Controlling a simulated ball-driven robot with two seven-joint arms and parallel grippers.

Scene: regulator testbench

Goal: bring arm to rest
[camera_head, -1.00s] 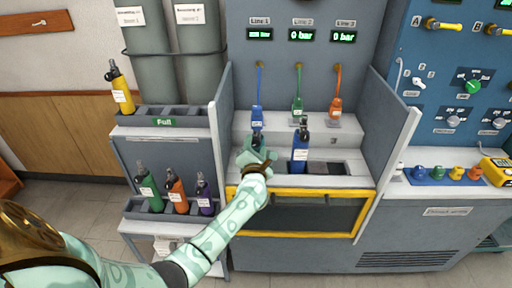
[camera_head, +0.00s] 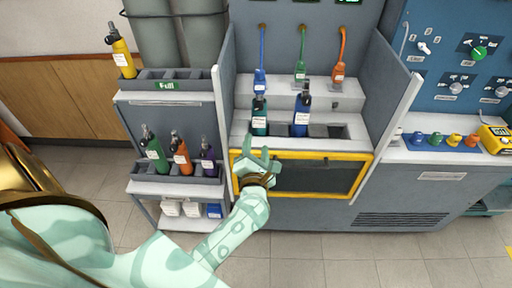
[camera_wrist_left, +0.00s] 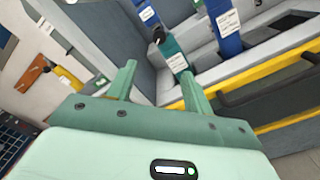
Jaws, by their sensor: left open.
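My left gripper (camera_head: 261,154) is open and empty in front of the yellow-framed window (camera_head: 315,176) of the testbench. Its two fingers also show apart in the left wrist view (camera_wrist_left: 158,75). A teal bottle (camera_head: 259,121) stands upright in the bench's slot row, just beyond the fingers and apart from them. It appears beyond the finger gap in the wrist view (camera_wrist_left: 177,62). A blue bottle (camera_head: 302,118) stands in the slot row to its right. My right gripper is not in view.
Grey side panels (camera_head: 391,120) flank the bench bay. On the left, a rack holds a yellow bottle (camera_head: 121,57) on top and green (camera_head: 154,152), orange (camera_head: 181,157) and purple (camera_head: 207,158) bottles below. Blue (camera_head: 261,70), green (camera_head: 300,66) and orange (camera_head: 338,70) hoses hang above. The floor in front is clear.

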